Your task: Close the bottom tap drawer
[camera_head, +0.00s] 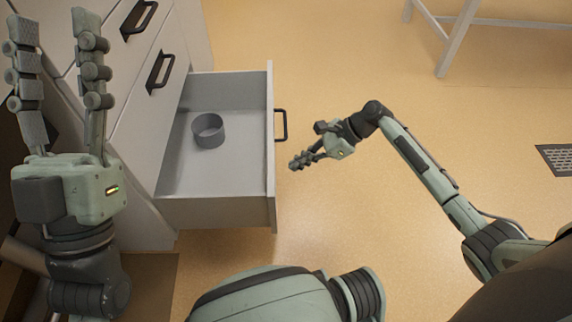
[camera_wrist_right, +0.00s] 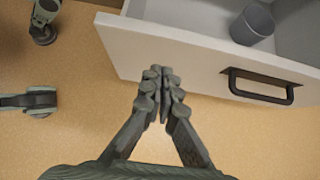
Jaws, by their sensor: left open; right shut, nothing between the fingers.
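The bottom drawer (camera_head: 235,212) of a white cabinet is pulled well out. Its white front panel (camera_wrist_right: 185,60) and dark handle (camera_head: 281,124) face right in the head view; the handle (camera_wrist_right: 258,87) also shows in the right wrist view. A grey round cup (camera_head: 209,130) stands inside the drawer. My right gripper (camera_head: 298,162) is shut and empty, apart from the front panel, a little to the right of it. In the right wrist view its fingertips (camera_wrist_right: 160,75) point at the panel, left of the handle. My left gripper (camera_head: 58,30) is open and empty in front of the cabinet.
Upper drawers with dark handles (camera_head: 159,71) are shut in the cabinet above. A white-legged table (camera_head: 447,52) stands at the far back right. A dark floor grate (camera_head: 556,159) lies at the right.

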